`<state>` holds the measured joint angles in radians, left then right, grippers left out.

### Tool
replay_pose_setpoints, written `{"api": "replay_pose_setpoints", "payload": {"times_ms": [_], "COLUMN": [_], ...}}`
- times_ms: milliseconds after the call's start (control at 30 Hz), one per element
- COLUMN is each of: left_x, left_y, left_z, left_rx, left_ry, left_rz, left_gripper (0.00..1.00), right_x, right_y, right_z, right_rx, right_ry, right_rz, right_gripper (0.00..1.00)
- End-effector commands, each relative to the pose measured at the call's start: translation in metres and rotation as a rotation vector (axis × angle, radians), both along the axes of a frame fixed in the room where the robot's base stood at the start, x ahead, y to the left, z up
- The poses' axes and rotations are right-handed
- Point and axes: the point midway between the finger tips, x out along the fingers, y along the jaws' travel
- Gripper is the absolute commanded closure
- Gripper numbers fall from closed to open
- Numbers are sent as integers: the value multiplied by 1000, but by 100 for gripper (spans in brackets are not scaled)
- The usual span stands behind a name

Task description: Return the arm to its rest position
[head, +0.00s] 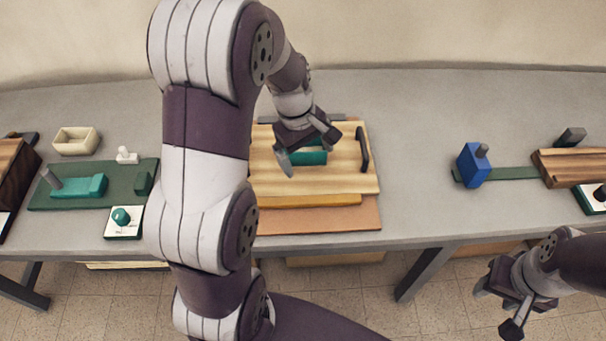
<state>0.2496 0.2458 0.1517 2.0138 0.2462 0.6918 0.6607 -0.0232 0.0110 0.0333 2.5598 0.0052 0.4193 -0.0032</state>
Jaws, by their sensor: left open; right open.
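My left arm crosses the front of the view, and its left gripper (307,150) is open over a pale wooden panel (330,181) on the table. A teal block-like thing (312,158) shows just under the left fingers. I cannot tell whether they touch it. My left arm hides the panel's left side. My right gripper (498,308) is open and empty at the lower right, in front of the table's edge and over the floor.
The grey table (415,150) is clear between the panel's dark handle (363,150) and a blue block (473,165). At left are a cream tray (76,141), a green base (60,200) and a teal knob (122,216). A wooden box (575,167) stands at right.

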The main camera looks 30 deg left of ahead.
Motion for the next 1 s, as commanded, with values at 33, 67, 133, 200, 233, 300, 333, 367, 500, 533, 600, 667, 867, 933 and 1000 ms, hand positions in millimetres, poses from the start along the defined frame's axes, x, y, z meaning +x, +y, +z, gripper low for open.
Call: {"api": "replay_pose_setpoints", "payload": {"times_ms": [33, 67, 133, 200, 233, 300, 333, 367, 500, 533, 600, 667, 867, 933, 1000], "left_x": [-26, -42, -73, -95, -102, -109, -111, -111, -111, -111, -111, -110, -110, -110, -110], "left_y": [-22, -31, -48, -57, -59, -62, -62, -62, -61, -61, -61, -61, -61, -61, -61], "left_z": [1, 0, -3, -5, -6, -8, -8, -8, -8, -7, 4, 24, 39, 39, 39], "left_rx": [61, 99, 167, 209, 221, 235, 237, 237, 235, 235, 234, 234, 234, 234, 234], "left_ry": [-26, -44, -76, -98, -104, -111, -112, -111, -110, -110, -109, -109, -109, -109, -109], "left_rz": [-251, -413, -734, -957, -1020, -1101, -1114, -1118, -1112, -1111, -1110, -1109, -1109, -1109, -1109], "left_gripper": [0, 0, 0, 0, 0, 0, 0, 0, 0, 0, 0, 0, 0, 0, 0], "right_x": [0, 0, 0, 0, 0, 0, 0, 0, 0, 0, 0, 0, 0, 0, 0], "right_y": [0, 0, 0, 0, 0, 0, 0, 0, 0, 0, 0, 0, 0, 0, 0], "right_z": [0, 0, 0, 0, 0, 0, 0, 0, 0, 1, 12, 32, 47, 47, 47], "right_rx": [0, 0, 0, 0, 0, 0, 0, 0, 0, 0, 0, 0, 0, 0, 0], "right_ry": [0, 0, 0, 0, 0, 0, 0, 0, 0, 0, 0, 0, 0, 0, 0], "right_rz": [0, 0, 0, 0, 0, 0, 0, 0, 0, 0, 0, 0, 0, 0, 0], "right_gripper": [53, 53, 53, 53, 53, 53, 53, 53, 53, 53, 53, 53, 53, 53, 53]}}
